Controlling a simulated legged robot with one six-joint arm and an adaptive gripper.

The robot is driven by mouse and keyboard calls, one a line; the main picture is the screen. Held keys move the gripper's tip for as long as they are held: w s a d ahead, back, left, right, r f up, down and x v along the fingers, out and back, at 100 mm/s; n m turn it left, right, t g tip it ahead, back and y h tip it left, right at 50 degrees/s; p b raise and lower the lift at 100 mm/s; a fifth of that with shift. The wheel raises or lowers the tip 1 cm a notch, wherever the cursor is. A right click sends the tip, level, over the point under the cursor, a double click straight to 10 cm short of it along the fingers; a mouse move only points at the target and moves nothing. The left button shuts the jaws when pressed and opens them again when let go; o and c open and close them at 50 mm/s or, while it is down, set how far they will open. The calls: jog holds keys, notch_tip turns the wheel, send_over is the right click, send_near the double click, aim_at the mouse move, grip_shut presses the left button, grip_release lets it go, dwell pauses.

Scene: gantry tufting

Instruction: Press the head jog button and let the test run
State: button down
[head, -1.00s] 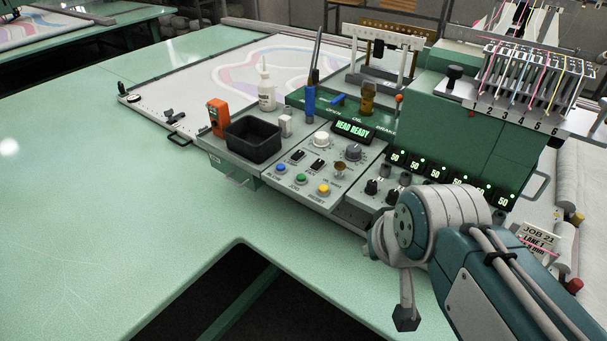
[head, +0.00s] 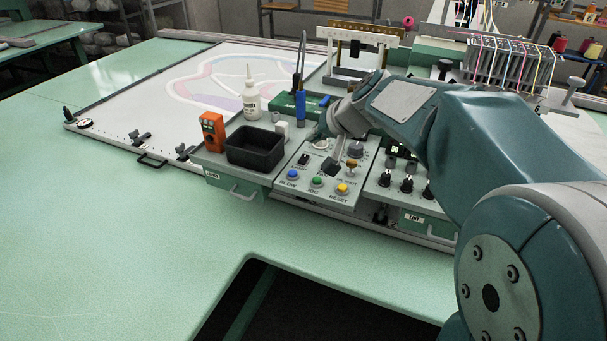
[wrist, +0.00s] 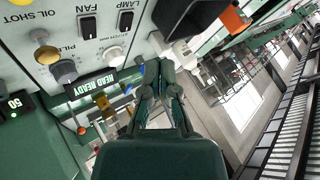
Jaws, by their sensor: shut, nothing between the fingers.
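The green jog button (head: 317,181) sits in the control panel's front row, between the blue button (head: 293,174) and the yellow reset button (head: 342,188). It is uncovered in the head view; I do not make it out in the wrist view. My gripper (wrist: 160,68) is shut and empty, above the panel near its back left side, apart from the jog button. In the head view only a small teal part of it (head: 319,132) shows beside my wrist.
A black tray (head: 254,148), an orange device (head: 212,132) and a white bottle (head: 252,92) stand left of the panel. A blue-handled tool (head: 300,106) stands behind it. Knobs (head: 407,184) are to the right. The green table in front is clear.

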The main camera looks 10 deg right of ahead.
send_over(317, 180)
jog(key=f, duration=0.5)
jog(key=shift+a+f, duration=0.1)
jog(key=shift+a, duration=0.3)
jog(key=f, duration=0.1)
jog(key=d+f, duration=0.1)
jog(key=shift+d+f, duration=0.2)
jog(key=shift+f, duration=0.55)
jog(key=shift+a, duration=0.45)
jog(key=shift+d, duration=0.3)
jog(key=shift+a, duration=0.15)
